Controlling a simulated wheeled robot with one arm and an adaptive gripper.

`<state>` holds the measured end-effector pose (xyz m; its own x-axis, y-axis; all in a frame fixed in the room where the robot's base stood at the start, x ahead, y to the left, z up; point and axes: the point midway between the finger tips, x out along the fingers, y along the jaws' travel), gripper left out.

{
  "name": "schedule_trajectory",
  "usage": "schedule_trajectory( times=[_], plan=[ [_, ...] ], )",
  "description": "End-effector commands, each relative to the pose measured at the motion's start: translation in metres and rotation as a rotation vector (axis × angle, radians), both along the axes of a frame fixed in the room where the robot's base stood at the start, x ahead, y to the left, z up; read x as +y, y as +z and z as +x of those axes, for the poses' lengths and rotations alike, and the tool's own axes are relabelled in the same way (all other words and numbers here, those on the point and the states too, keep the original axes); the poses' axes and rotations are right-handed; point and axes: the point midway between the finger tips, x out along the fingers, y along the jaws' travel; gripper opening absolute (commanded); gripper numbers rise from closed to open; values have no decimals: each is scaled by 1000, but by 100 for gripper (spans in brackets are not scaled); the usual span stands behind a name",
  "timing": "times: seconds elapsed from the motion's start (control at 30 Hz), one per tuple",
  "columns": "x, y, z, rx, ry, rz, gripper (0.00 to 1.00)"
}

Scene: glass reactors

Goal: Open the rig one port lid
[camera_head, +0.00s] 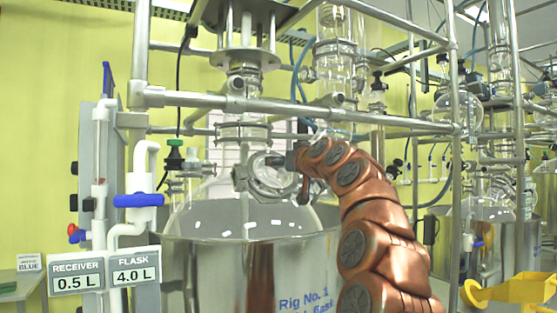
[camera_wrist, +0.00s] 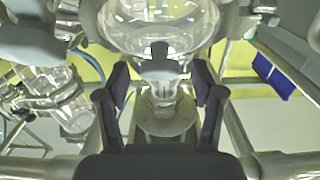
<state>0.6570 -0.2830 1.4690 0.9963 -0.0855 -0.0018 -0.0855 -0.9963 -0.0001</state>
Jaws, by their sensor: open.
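Rig one's reactor is a clear glass flask (camera_head: 230,205) seated in a metal vessel (camera_head: 215,260) marked "Rig No. 1". A round port lid with a metal ring (camera_head: 268,185) sits on the flask's upper front side and looks closed. My copper-coloured arm comes in from the right, and my gripper (camera_head: 285,160) is right at the lid's edge, partly hiding it. In the wrist view, my gripper (camera_wrist: 161,82) is open, its dark fingers on either side of a grey knob-like part (camera_wrist: 160,64). I cannot tell whether they touch it.
Metal frame bars (camera_head: 290,106) cross above the lid, and an upright post (camera_head: 455,170) stands right of my arm. A blue-handled valve (camera_head: 138,200) and the signs "RECEIVER 0.5 L" (camera_head: 76,276) and "FLASK 4.0 L" (camera_head: 132,271) are at left. More glass rigs stand at right.

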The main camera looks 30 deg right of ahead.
Motion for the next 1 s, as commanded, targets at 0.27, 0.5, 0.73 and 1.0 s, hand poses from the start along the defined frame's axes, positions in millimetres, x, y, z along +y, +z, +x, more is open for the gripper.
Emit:
schedule_trajectory(
  times=[0.27,0.5,0.73,1.0],
  plan=[
    [-2,0,19,1,1,1,67],
    [-2,0,21,0,1,0,67],
    [-2,1,21,-1,1,0,53],
    [-2,1,21,-1,1,0,24]
  ],
)
